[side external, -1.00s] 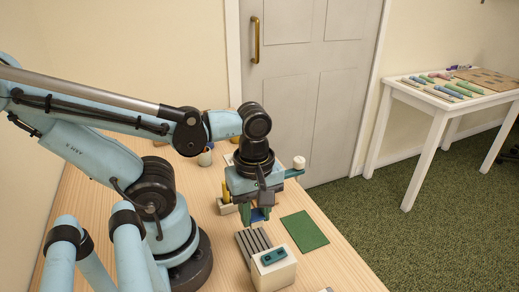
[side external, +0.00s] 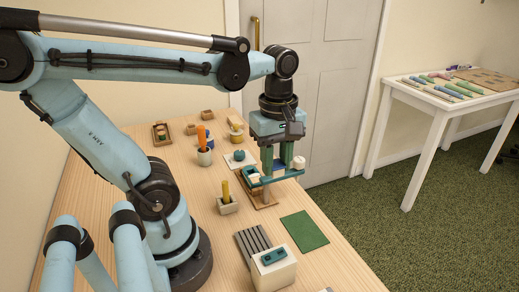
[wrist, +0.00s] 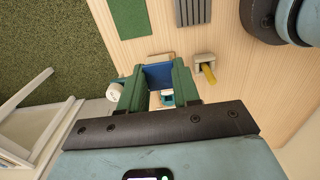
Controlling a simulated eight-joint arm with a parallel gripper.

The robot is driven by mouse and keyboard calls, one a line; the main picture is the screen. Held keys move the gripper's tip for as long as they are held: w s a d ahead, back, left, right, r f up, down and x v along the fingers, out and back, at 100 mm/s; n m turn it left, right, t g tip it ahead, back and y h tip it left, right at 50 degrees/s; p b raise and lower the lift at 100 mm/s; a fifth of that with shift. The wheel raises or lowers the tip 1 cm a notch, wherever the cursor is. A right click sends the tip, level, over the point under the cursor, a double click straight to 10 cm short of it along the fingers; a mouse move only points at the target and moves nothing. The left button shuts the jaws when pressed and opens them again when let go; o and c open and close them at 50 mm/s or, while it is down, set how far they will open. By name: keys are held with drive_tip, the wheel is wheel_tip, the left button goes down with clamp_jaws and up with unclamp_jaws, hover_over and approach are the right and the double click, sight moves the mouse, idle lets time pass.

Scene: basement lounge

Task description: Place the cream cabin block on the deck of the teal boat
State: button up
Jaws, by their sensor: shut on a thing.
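My gripper (side external: 279,172) points down with its green fingers shut on a dark blue block (wrist: 158,75), which also shows between the fingers in the side view (side external: 279,164). I cannot tell if this is the cabin block. My fingers hide part of the teal piece.
A small holder (side external: 228,206) with a yellow peg stands left of the teal piece. A green mat (side external: 304,231), grey ribbed tray (side external: 253,241) and cream box (side external: 274,274) lie in front.

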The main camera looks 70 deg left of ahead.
drive_tip(key=shift+w+a, duration=0.45)
drive_tip(key=shift+a, duration=0.2)
hover_over(256, 179)
wheel_tip(256, 179, down, 7)
drive_tip(key=shift+r, duration=0.15)
drive_tip(key=shift+f, duration=2.05)
drive_tip(key=shift+f, duration=0.15)
drive_tip(key=o, duration=1)
